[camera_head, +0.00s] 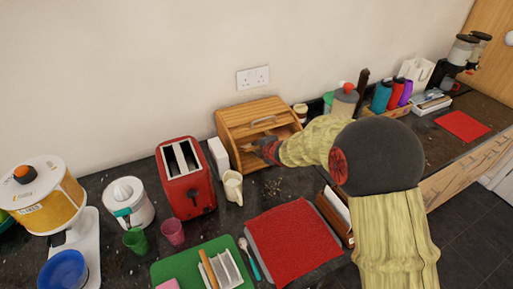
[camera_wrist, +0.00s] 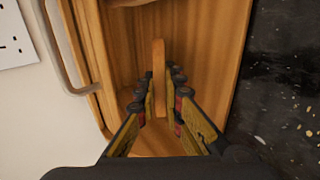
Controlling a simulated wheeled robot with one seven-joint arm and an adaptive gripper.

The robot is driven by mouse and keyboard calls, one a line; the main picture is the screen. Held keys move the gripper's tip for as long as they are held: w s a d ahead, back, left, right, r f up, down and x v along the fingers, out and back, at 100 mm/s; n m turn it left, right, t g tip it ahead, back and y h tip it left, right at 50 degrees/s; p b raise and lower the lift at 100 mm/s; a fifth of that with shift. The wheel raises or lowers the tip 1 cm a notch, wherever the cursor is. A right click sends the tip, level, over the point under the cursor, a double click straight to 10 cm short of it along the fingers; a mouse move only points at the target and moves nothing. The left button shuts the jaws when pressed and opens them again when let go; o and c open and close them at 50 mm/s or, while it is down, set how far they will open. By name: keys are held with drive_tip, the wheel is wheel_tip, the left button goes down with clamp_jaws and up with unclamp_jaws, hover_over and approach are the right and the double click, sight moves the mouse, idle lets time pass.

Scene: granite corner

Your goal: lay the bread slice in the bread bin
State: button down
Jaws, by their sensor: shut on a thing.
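The wooden bread bin (camera_head: 228,121) stands against the wall with its front open; its slatted cover with a handle is at the top. In the wrist view the bin's wooden inside (camera_wrist: 205,60) surrounds the jaws. My gripper (camera_head: 262,150) reaches into the front opening. In the wrist view my gripper (camera_wrist: 162,80) is shut on the bread slice (camera_wrist: 159,62), which is seen edge-on between the fingers. The slice is inside the bin's opening. I cannot tell whether it touches the bin floor. In the head view the slice is mostly hidden by the gripper.
A red mat (camera_head: 295,243) lies in front. Jars and a canister (camera_head: 344,104) stand right of the bin, behind my arm. The wall socket (camera_head: 253,77) is above.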

drive_tip(key=c, duration=1.8)
unclamp_jaws()
drive_tip(key=shift+c, duration=0.2)
drive_tip(key=p+v, duration=0.3)
drive_tip(key=v, duration=0.6)
drive_tip(key=shift+d, duration=0.1)
